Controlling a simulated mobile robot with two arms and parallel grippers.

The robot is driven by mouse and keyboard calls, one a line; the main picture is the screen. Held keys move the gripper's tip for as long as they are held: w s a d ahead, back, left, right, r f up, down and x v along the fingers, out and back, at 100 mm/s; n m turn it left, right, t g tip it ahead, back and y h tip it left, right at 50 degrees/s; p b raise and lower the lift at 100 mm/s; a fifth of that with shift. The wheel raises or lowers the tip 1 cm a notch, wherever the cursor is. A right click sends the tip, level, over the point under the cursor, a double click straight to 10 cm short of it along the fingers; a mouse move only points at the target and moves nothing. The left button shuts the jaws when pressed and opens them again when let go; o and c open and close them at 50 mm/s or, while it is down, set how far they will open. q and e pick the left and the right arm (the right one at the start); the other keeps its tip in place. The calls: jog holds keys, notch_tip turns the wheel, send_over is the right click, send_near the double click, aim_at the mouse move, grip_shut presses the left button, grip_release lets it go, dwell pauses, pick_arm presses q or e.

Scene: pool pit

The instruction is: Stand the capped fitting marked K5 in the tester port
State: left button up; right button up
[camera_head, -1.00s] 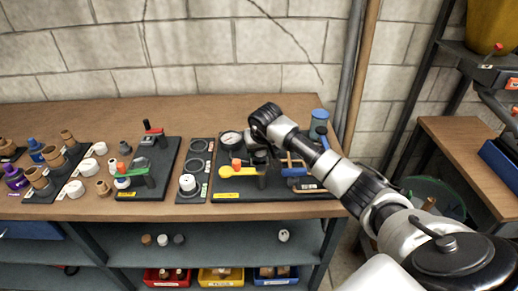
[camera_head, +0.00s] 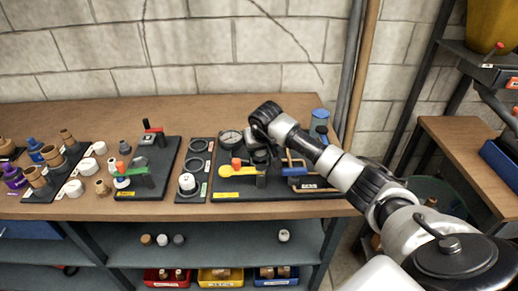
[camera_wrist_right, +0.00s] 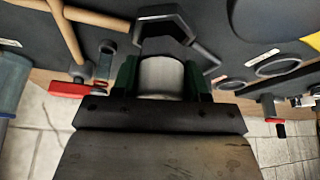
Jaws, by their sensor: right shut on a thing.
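My right gripper (camera_head: 262,155) reaches down over the right-hand dark tester board (camera_head: 225,188). In the right wrist view its green-padded fingers (camera_wrist_right: 160,82) are shut on a pale grey cylindrical fitting (camera_wrist_right: 160,76). The K5 mark cannot be read, and the fitting's lower end is hidden. A dark angular holder (camera_wrist_right: 165,22) shows just beyond the fitting in the wrist view. I cannot tell whether the fitting touches it or which part is the port. A gauge (camera_head: 231,140) and a yellow lever (camera_head: 238,171) are beside the gripper. My left gripper is not in view.
A narrow ring board (camera_head: 197,163) with a white-capped piece (camera_head: 187,183) lies left of the tester board. Farther left are a board with a green clamp (camera_head: 136,174) and several loose fittings. A blue cylinder (camera_head: 320,120) stands at the back right.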

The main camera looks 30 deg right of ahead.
jog(key=shift+f, duration=0.25)
dwell(0.4)
jog(key=shift+f+b, duration=0.5)
jog(key=shift+b, duration=0.15)
jog(key=shift+r, duration=0.1)
jog(key=o, duration=1.5)
jog(key=shift+r, duration=0.15)
jog(key=shift+r+p, duration=2.35)
jog(key=shift+r, duration=1.55)
